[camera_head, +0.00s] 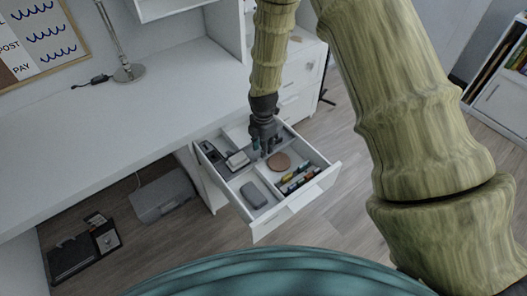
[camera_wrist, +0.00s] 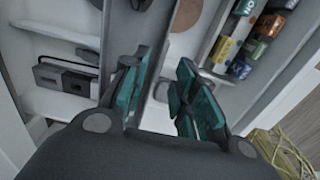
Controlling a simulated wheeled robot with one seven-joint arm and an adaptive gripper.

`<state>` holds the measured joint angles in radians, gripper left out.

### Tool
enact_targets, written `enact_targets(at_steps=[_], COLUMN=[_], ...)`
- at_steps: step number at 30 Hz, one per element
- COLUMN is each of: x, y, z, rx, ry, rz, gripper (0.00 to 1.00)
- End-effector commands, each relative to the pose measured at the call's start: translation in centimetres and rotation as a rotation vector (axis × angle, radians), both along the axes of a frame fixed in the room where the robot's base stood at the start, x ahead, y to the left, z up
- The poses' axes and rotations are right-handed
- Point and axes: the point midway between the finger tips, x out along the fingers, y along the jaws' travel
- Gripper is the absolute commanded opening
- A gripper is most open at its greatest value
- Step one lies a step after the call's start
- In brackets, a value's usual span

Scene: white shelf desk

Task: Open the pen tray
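A white drawer (camera_head: 296,206) under the desk is pulled out, with its inside divided into compartments. I cannot tell whether this drawer or an insert inside it is the pen tray. My gripper (camera_head: 263,146) points down over the back part of the drawer. In the wrist view my gripper (camera_wrist: 164,72) has its teal finger pads apart, with no object clearly held between them. The gripper hides part of the drawer's inside.
The white desktop (camera_head: 160,95) is left of the arm. Open wooden floor (camera_head: 345,225) lies right of the drawer.

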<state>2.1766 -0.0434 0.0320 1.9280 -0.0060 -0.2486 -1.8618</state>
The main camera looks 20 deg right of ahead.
Motion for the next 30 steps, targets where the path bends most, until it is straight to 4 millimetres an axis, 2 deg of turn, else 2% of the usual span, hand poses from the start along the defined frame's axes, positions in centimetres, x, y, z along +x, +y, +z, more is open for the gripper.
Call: enact_targets(at_steps=[3,9,21,22,26,27,30], x=[-0.1,0.0,0.0,0.0,0.0,0.0,0.0], y=[-0.1,-0.1,-0.1,-0.1,-0.1,-0.1,-0.1], z=[-1.4,-3.0,-3.5,-3.5,-3.5,-3.5,-3.5], rx=[0.000,0.000,-0.001,-0.001,0.000,0.000,0.000], ry=[0.001,0.000,-0.001,-0.001,-0.001,-0.001,-0.001], rz=[-0.002,-0.001,-0.003,-0.003,-0.003,-0.003,-0.002], gripper=[0.29,0.29,0.29,0.27,0.03,0.00,0.00])
